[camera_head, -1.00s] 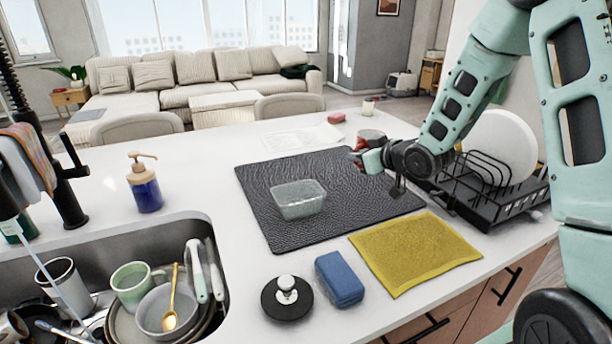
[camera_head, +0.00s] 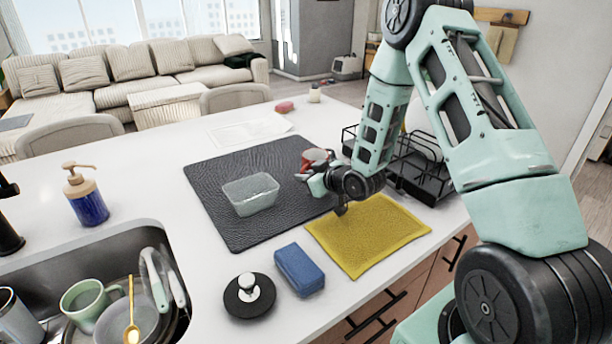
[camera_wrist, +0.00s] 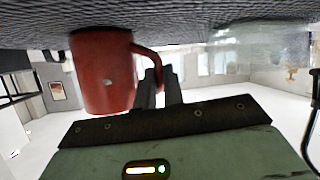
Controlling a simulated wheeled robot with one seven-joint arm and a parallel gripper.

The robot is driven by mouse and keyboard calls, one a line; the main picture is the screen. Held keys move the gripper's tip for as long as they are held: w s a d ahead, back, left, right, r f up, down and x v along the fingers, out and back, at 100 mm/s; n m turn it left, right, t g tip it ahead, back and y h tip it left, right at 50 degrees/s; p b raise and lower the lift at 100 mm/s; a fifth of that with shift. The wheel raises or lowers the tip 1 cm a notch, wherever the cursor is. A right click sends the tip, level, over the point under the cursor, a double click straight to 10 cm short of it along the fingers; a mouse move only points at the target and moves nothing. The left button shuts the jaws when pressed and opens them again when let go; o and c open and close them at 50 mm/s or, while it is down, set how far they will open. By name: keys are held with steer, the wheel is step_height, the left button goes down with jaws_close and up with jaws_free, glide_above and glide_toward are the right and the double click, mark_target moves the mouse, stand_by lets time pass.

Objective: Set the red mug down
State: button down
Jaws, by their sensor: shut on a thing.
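The red mug (camera_head: 317,156) is at the back right part of the black mat (camera_head: 268,150), near the dish rack. My gripper (camera_head: 307,179) is shut on its handle, on the near side of the mug. In the wrist view, which is upside down, the mug (camera_wrist: 102,72) looks upright and my fingers (camera_wrist: 157,88) pinch the handle. Its base is at or just above the mat (camera_wrist: 180,30); I cannot tell whether it touches. My gripper partly hides the mug in the head view.
A clear container (camera_head: 250,194) stands on the mat left of the mug. A black dish rack (camera_head: 420,170) is to the right. A yellow cloth (camera_head: 368,234), a blue sponge (camera_head: 299,269) and a black-and-white round object (camera_head: 249,294) lie in front. The sink (camera_head: 100,290) is at left.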

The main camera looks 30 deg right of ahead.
steer(key=shift+f, duration=0.15)
steer(key=c, duration=1.5)
jaws_free()
steer(key=shift+r, duration=0.25)
steer(key=b+v, duration=0.1)
steer(key=v, duration=1.1)
